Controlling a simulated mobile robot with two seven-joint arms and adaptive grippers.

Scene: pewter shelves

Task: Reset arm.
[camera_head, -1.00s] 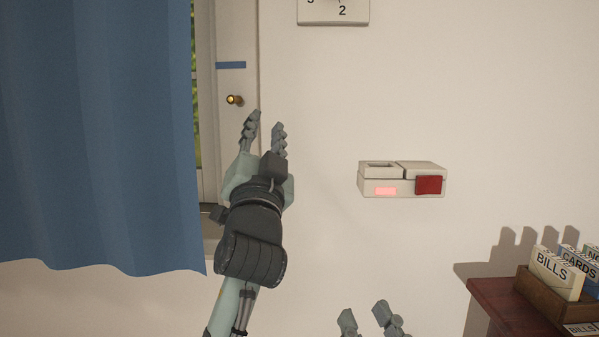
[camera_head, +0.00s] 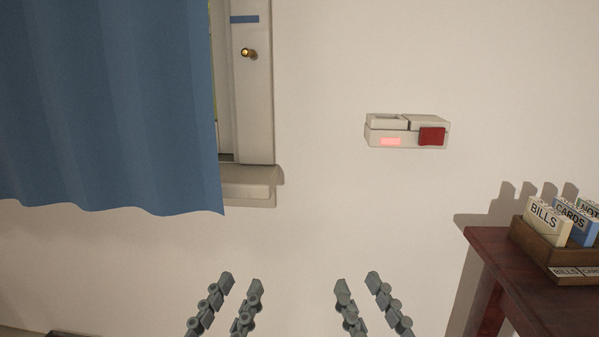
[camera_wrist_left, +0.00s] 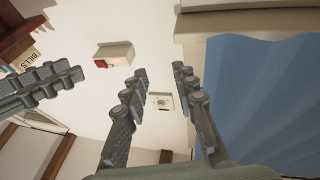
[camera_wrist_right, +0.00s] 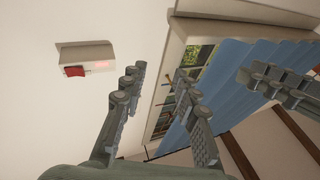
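My left gripper (camera_head: 241,281) is at the bottom of the head view, left of centre. Its two fingers are apart with nothing between them; they also show in the left wrist view (camera_wrist_left: 160,75). My right gripper (camera_head: 358,281) is beside it to the right, at about the same height. Its fingers are apart and empty, as the right wrist view (camera_wrist_right: 164,82) also shows. Both grippers are in front of the wall and touch nothing that I can see.
A white wall box (camera_head: 380,134) with a red button (camera_head: 432,136) and a lit pink patch is on the wall. A blue curtain (camera_head: 100,110) hangs at the left by a window frame (camera_head: 258,110). A dark red table (camera_head: 490,262) with a wooden card box (camera_head: 540,250) stands at the right.

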